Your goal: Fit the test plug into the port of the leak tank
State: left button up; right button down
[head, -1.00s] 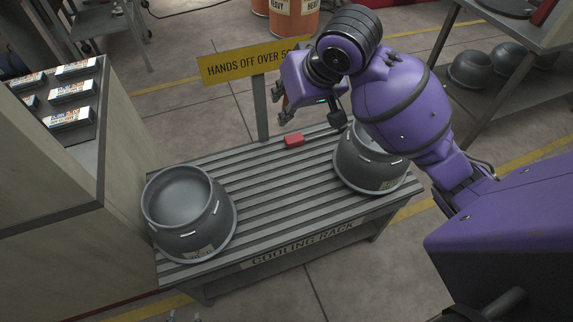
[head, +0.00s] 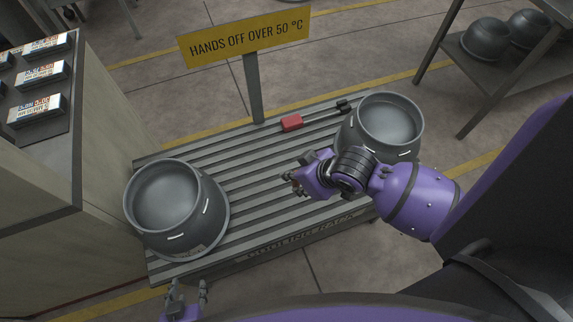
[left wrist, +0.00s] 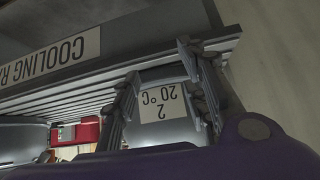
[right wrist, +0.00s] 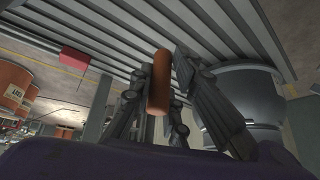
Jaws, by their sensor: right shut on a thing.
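My right gripper (head: 296,184) is over the middle of the slatted rack, left of the right tank. In the right wrist view it (right wrist: 155,100) is shut on an orange-brown cylinder (right wrist: 159,80), which looks like the test plug. My left gripper (head: 187,292) is at the rack's front edge, below the left tank (head: 166,195). In the left wrist view its fingers are apart and empty, in front of a tank label (left wrist: 163,104) reading "2 20 °C". The right tank (head: 390,120) stands at the rack's right end. I cannot tell which is the leak tank, and I see no port.
A red item (head: 292,122) with a dark shaft lies at the back of the cooling rack (head: 240,222). A yellow sign (head: 245,37) stands behind it. A cabinet (head: 85,215) borders the left. The rack's middle is otherwise clear.

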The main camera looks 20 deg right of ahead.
jog(key=w+d+f, duration=0.1)
jog(key=w+f, duration=0.1)
jog(key=w, duration=0.1)
jog(key=w+d+f, duration=0.2)
jog(key=w+f, duration=0.1)
jog(key=w, duration=0.1)
jog(key=w+d+f+b, duration=0.1)
jog(key=w+f, duration=0.2)
jog(key=w, duration=0.1)
jog(key=shift+d+f, duration=0.1)
jog(key=shift+d, duration=0.15)
jog(key=shift+w+d+f, duration=0.15)
jog(key=shift+w+f, duration=0.3)
pick_arm(q)
jog(key=shift+w+a+f+b, duration=0.2)
jog(key=shift+f+b, duration=0.15)
jog(key=shift+f, duration=0.25)
pick_arm(e)
jog(key=shift+w+f, duration=0.1)
jog(key=shift+f, duration=1.5)
jog(key=shift+f, duration=0.2)
pick_arm(q)
jog(key=shift+d, duration=0.15)
pick_arm(e)
jog(key=c, duration=1.7)
grip_release()
jog(key=shift+o, duration=0.2)
jog(key=shift+r, duration=0.15)
